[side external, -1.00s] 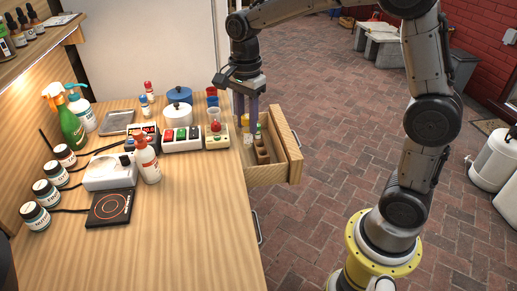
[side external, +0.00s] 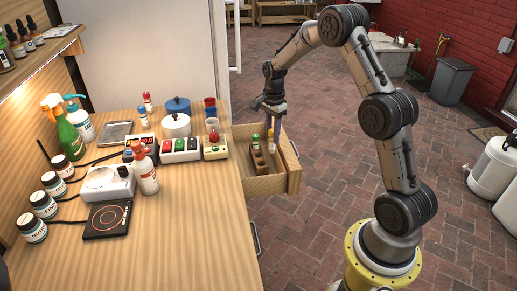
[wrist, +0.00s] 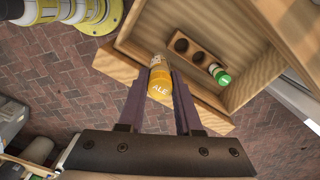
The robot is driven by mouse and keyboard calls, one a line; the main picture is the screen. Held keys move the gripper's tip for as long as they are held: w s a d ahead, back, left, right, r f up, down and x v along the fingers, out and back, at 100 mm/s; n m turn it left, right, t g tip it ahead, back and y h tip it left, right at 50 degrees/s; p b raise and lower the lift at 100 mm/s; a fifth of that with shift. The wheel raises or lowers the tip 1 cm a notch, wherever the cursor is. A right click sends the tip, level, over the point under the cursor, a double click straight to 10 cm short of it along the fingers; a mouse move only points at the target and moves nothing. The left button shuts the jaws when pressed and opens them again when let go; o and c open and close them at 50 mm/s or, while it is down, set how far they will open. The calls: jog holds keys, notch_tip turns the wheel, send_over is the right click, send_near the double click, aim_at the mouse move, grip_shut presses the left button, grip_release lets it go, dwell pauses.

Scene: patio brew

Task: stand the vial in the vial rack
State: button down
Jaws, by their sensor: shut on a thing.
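The vial (wrist: 159,84) has an orange-yellow cap marked "ALE". My gripper (side external: 272,138) is shut on it, with the dark fingers on both sides, as the wrist view shows. The vial also shows in the side view (side external: 271,143), roughly upright, at the right part of the open drawer. The vial rack (wrist: 196,56) is a small wooden block inside the drawer. Two of its holes look empty; a green-capped vial (wrist: 221,76) stands at one end. The held vial is beside the rack, apart from it; its lower end is hard to see.
The open wooden drawer (side external: 272,186) has walls around the rack. The counter (side external: 180,225) at left holds a button box (side external: 180,149), a red-capped bottle (side external: 147,172) and a hot plate (side external: 107,219).

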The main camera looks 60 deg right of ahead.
jog(key=w+d+f, duration=0.1)
jog(key=w+f, duration=0.1)
jog(key=w+d+f, duration=0.1)
jog(key=w+f, duration=0.2)
jog(key=w+d+f, duration=0.2)
jog(key=w+f, duration=0.1)
jog(key=shift+w, duration=0.2)
jog(key=shift+f, duration=1.45)
jog(key=shift+f, duration=0.15)
jog(key=c, duration=0.9)
grip_release()
jog(key=shift+o, duration=0.2)
